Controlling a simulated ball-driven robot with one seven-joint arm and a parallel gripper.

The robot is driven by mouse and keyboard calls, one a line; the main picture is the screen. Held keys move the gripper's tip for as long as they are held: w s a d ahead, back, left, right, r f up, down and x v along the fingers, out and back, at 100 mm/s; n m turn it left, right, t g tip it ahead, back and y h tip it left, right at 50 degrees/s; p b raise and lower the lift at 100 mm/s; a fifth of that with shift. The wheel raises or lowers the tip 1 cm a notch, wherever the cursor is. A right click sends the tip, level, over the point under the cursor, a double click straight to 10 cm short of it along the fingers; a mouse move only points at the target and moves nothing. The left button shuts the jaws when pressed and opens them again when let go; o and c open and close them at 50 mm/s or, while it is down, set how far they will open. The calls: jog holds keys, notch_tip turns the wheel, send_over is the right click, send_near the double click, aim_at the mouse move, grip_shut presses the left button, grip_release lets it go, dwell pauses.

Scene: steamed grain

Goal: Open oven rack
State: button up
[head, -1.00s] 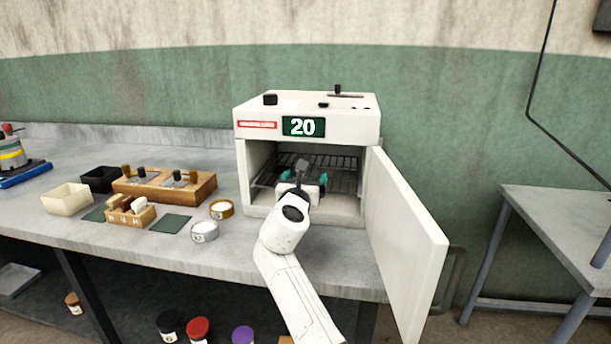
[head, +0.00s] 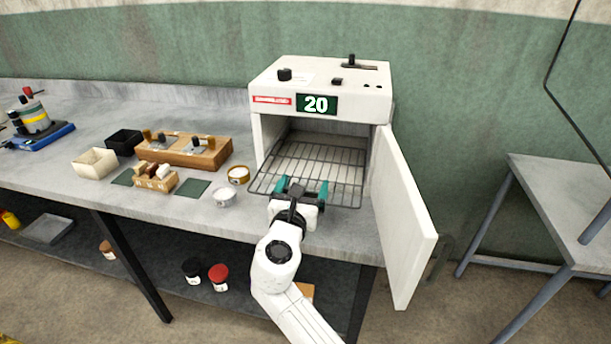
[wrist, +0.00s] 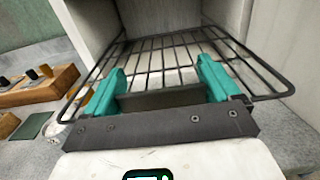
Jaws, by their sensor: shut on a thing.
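The white oven (head: 322,85) stands on the bench with its door (head: 404,215) swung wide open to the right. Its display reads 20. The dark wire oven rack (head: 330,160) sticks out of the oven's front, its back part still inside. My gripper (head: 302,188) is at the rack's front edge. In the wrist view my gripper's teal fingers (wrist: 160,85) stand wide apart on either side of a dark front part of the rack (wrist: 165,58), shut on it. The exact contact is partly hidden by the dark gripper bar.
Left of the oven on the bench are a wooden block with scales (head: 184,150), a small wooden holder (head: 156,179), a gold-rimmed tin (head: 238,174), a white jar (head: 224,197) and a cream tray (head: 96,163). A second table (head: 560,190) stands at the right.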

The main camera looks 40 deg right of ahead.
jog(key=shift+r, duration=0.1)
jog(key=o, duration=1.2)
jog(key=shift+a, duration=0.1)
jog(key=v, duration=1)
jog(key=shift+s+a, duration=0.25)
jog(key=shift+s, duration=0.05)
